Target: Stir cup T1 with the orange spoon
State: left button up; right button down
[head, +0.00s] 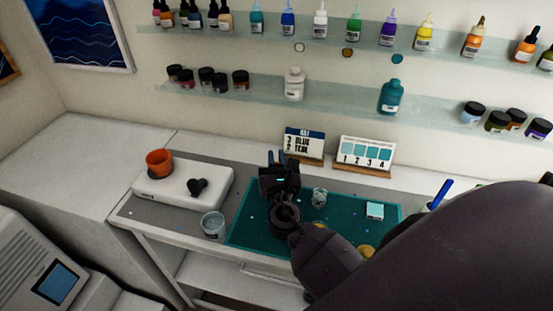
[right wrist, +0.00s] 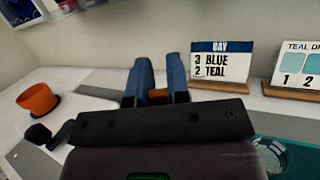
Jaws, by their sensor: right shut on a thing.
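My right gripper (head: 277,160) is over the back left part of the teal mat (head: 250,233). In the right wrist view its two blue fingers (right wrist: 158,82) are shut on a small orange piece (right wrist: 158,94), which looks like the orange spoon's handle. The rest of the spoon is hidden behind the gripper. A small clear cup (head: 319,197) stands on the mat, right of the gripper. A larger clear cup (head: 213,225) stands left of the mat. I can read no T1 label on either. My left gripper is not in view.
A white slab (head: 217,190) at left bears an orange cup (head: 159,162) and a small black object (head: 197,187). Two sign cards, DAY (head: 303,144) and a numbered teal one (head: 366,153), stand behind the mat. A teal-topped block (head: 375,210) lies on its right.

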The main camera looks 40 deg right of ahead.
jog(key=shift+s+a+r, duration=0.1)
jog(key=shift+s+r, duration=0.15)
jog(key=shift+r, duration=0.9)
jog(key=shift+s+a+r, duration=0.1)
jog(key=shift+s+r, duration=0.1)
jog(key=shift+r, duration=1)
jog(key=shift+s+a+r, duration=0.1)
jog(key=shift+s+r, duration=0.15)
jog(key=shift+r, duration=0.9)
jog(key=shift+r, duration=2.5)
